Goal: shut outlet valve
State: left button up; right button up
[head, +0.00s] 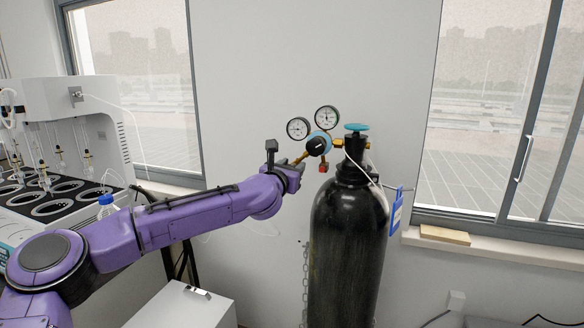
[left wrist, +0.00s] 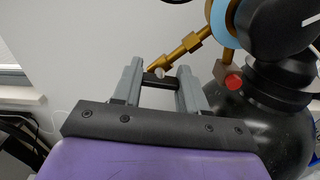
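A black gas cylinder (head: 346,235) stands upright against the wall with a teal handwheel (head: 356,127) on top. Its regulator (head: 318,144) carries two round gauges and a brass outlet stem (head: 300,158) pointing down-left. The stem (left wrist: 180,52) also shows in the left wrist view, as does a red knob (left wrist: 233,83) to its right. My left gripper (head: 284,164) is at the stem's end. In the left wrist view, its fingers (left wrist: 159,88) are parted, with the stem's tip and a dark bar between them. Whether they touch the valve cannot be seen. My right gripper is not in view.
A white distiller (head: 95,105) with several heating wells stands at the left, with a blue-capped bottle (head: 106,207) beside it. A white box (head: 185,308) is below my left arm. Windows flank the wall.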

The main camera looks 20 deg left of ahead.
pick_arm(q)
jog(key=c, duration=0.3)
jog(key=shift+m, duration=0.3)
jog(key=m, duration=0.2)
jog(key=shift+m+b, duration=0.3)
jog(key=shift+m, duration=2.1)
jog(key=o, duration=1)
jog(key=shift+o, duration=0.2)
